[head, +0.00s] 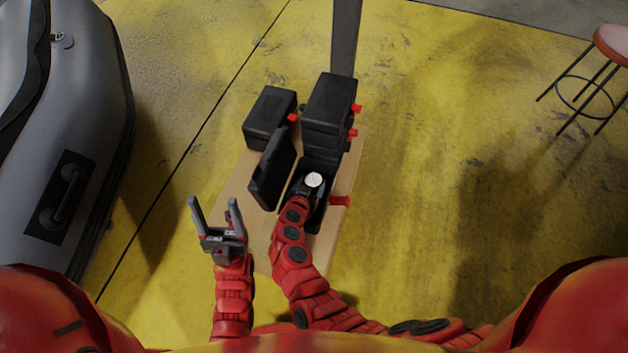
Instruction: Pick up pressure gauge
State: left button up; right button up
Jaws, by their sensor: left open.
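The pressure gauge (313,179), a small round white dial, shows in the head view at an open black case (322,213) on a wooden surface. My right gripper (311,187) is at the gauge, over the case. Its fingers are mostly hidden by the wrist and blend with the dark case, so I cannot tell whether it grips the gauge. My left gripper (217,208) is open and empty, left of the open case and its raised lid (272,170), with its two fingers apart and pointing away from me.
Closed black cases with red latches (268,117) stand at the back of the tan wooden surface (257,230), some stacked (331,108). A grey inflatable boat (75,130) lies at the left. A red-topped stool (612,45) stands far right. The yellow floor between is clear.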

jog(key=c, duration=0.9)
jog(key=shift+r, duration=0.1)
